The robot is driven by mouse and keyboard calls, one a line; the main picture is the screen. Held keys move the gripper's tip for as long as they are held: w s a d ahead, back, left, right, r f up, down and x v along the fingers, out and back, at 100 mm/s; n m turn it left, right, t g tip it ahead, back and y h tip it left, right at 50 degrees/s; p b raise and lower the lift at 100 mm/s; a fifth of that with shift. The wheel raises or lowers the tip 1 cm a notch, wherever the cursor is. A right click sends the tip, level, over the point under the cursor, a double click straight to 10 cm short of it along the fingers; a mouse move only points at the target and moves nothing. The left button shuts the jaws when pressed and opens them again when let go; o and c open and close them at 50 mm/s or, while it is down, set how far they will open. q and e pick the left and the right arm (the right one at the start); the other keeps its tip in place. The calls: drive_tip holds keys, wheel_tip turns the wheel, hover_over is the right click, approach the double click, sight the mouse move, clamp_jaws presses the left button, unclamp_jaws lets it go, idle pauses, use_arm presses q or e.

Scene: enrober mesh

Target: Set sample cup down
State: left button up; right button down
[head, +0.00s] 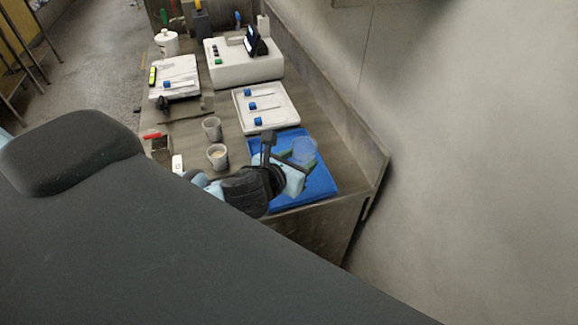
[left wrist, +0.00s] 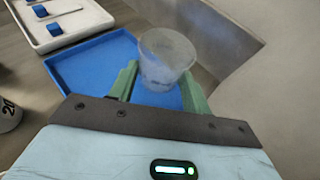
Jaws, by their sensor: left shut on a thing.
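A clear, frosted sample cup (head: 304,149) is held between the green fingers of my left gripper (head: 293,163). In the left wrist view the cup (left wrist: 166,55) sits upright or nearly so between the two fingertips (left wrist: 160,82), with its open rim up. The cup is over the right part of a blue tray (head: 322,187), which also shows in the left wrist view (left wrist: 90,68). I cannot tell whether the cup's base touches the tray. The visible part of the tray is empty. My right gripper is not in view.
A white tray (head: 241,112) with several blue-handled tools lies behind the blue tray. Two cups (head: 211,123) (head: 217,152) stand to its left. A white box with buttons (head: 229,72) stands farther back. A raised metal edge (head: 346,128) runs along the right.

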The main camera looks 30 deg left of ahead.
use_arm(q)
drive_tip(key=w+a+r, duration=0.3)
drive_tip(key=w, duration=0.1)
drive_tip(key=shift+w+a+f+b, duration=0.1)
drive_tip(key=shift+f+b, duration=0.2)
drive_tip(key=shift+f, duration=4.7)
drive_tip(key=shift+f, duration=0.15)
drive_tip(key=o, duration=1)
drive_tip(key=shift+r, duration=0.2)
drive_tip(key=v, duration=1.2)
drive_tip(key=shift+f, duration=0.1)
